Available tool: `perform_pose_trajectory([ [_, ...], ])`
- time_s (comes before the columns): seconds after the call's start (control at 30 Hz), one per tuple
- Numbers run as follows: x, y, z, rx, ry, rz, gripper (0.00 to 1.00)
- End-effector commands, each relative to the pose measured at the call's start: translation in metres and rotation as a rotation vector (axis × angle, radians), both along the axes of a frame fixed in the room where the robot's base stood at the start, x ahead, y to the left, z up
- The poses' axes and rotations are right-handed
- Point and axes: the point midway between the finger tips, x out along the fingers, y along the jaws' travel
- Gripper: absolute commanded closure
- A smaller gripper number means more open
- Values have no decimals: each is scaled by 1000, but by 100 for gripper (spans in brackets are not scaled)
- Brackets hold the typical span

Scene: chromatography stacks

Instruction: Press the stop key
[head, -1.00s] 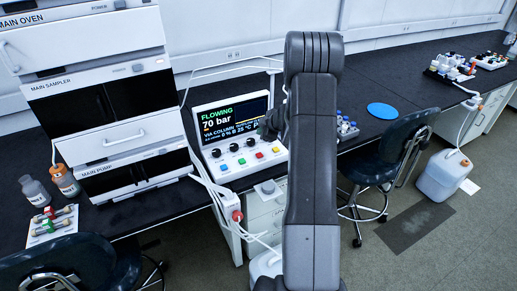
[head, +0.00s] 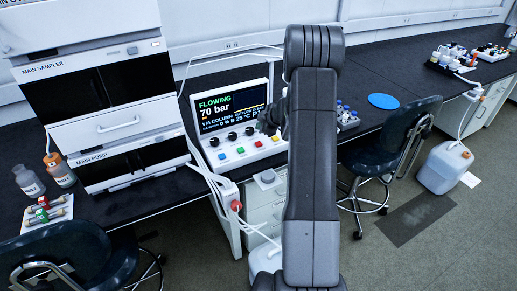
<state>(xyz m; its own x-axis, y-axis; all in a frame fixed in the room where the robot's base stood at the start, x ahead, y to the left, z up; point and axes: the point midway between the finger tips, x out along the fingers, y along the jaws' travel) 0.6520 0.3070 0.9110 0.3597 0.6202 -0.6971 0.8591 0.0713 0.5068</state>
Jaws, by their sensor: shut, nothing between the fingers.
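The white control unit (head: 206,137) stands on the black bench, left of my arm in the head view. Its screen (head: 230,107) reads FLOWING and 70 bar. My gripper (head: 268,122) shows as a dark shape in front of the unit's right side, shut and empty. My arm hides part of it; contact cannot be told.
The stacked sampler and pump modules (head: 115,128) stand left of the unit. White tubing (head: 212,182) hangs at the bench edge, by a red-ended fitting (head: 236,206). A chair (head: 385,150) stands right.

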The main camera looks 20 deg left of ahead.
Motion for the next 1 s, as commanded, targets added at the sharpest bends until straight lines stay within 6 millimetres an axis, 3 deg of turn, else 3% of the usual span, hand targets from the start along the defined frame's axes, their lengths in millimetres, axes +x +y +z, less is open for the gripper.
perform_pose_trajectory([
  [0.03,0,0,-12,0,-1,-1,100],
  [0.43,0,0,-52,0,1,-1,100],
  [1.0,0,0,-56,0,0,0,100],
])
